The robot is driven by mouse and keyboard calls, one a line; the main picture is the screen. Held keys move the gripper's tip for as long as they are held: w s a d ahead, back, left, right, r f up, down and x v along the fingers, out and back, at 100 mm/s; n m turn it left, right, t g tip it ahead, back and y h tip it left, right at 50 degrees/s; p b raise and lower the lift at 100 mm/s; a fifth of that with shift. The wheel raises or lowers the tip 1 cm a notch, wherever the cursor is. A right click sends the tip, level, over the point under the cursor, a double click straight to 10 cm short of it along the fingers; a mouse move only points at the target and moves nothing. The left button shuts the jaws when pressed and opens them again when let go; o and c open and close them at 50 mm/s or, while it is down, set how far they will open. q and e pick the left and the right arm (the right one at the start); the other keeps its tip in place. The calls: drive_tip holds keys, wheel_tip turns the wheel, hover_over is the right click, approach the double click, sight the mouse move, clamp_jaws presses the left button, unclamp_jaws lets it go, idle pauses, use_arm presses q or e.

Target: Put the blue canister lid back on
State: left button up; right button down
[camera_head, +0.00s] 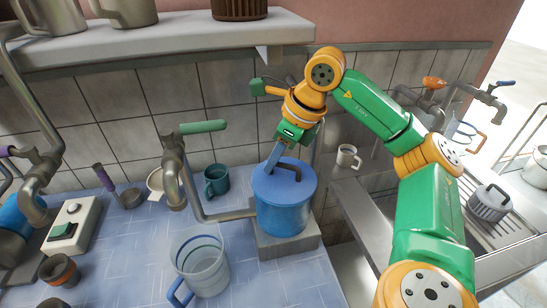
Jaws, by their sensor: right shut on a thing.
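The blue canister (284,217) stands upright on a grey block on the blue tiled counter. Its blue lid (290,180) sits at the canister's top and looks level; I cannot tell whether it is fully seated. My right gripper (276,162) reaches down from above and is shut on the lid's handle. The fingers hide part of the handle. My left gripper is not in view.
A clear jug (200,262) stands in front of the canister to the left. A tap with a green handle (202,127) rises left of it, and a teal mug (216,180) stands behind. A metal sink (430,225) and a white mug (347,157) are to the right.

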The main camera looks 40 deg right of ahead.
drive_tip(key=c, duration=0.8)
unclamp_jaws()
drive_tip(key=p+v, duration=0.1)
drive_tip(key=v, duration=0.6)
drive_tip(key=shift+r, duration=0.1)
